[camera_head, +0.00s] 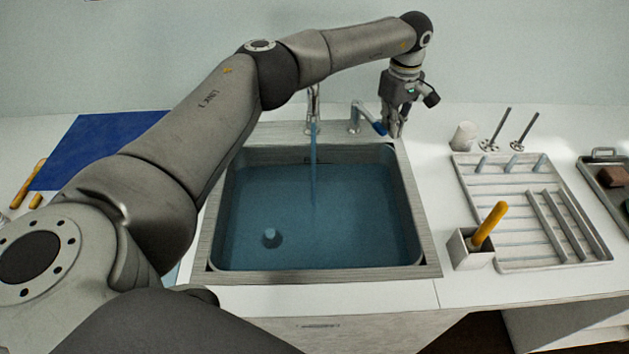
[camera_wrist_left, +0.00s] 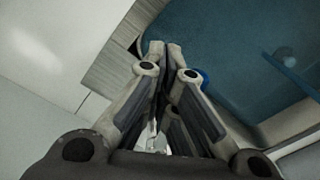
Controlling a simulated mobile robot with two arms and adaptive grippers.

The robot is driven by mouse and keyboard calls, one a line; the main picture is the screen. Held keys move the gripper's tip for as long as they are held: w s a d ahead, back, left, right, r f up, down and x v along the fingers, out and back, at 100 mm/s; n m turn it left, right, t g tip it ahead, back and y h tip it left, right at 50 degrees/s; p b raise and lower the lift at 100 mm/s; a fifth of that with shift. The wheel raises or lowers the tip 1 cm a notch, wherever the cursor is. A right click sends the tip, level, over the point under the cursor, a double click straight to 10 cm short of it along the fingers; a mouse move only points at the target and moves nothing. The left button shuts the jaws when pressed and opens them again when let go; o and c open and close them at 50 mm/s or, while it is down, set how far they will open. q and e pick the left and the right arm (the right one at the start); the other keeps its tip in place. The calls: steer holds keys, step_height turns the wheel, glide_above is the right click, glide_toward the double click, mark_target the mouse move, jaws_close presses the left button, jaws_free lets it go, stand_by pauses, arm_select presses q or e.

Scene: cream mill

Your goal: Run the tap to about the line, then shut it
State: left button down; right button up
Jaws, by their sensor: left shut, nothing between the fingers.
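The sink (camera_head: 425,255) holds blue water (camera_head: 340,220), which also fills the upper right of the left wrist view (camera_wrist_left: 220,30). A thin stream (camera_head: 313,165) falls from the tap spout (camera_head: 314,105) into it. The tap lever (camera_head: 358,112), with a blue end, stands right of the spout. My left gripper (camera_head: 394,133) is shut and empty, pointing down just right of the lever's blue end; I cannot tell whether they touch. In the left wrist view its fingertips (camera_wrist_left: 163,48) are together, with a blue piece beside them. I cannot make out a fill line clearly. My right gripper is out of view.
Right of the sink are a drying rack (camera_head: 530,225), a holder (camera_head: 470,250) with a yellow-handled tool, a white cup (camera_head: 464,136) and a metal tray (camera_head: 590,170). A blue mat (camera_head: 100,140) lies left. My left arm crosses above the sink's left side.

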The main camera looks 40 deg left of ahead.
mark_target(380, 127)
arm_select(q)
steer(key=shift+s+a+f+p, duration=0.15)
steer(key=shift+s+a+p, duration=0.6)
steer(key=shift+s, duration=0.4)
steer(key=shift+a, duration=0.1)
steer(key=shift+s+a, duration=0.1)
steer(key=shift+s+a, duration=0.45)
steer(key=shift+d, duration=0.15)
steer(key=shift+d, duration=0.1)
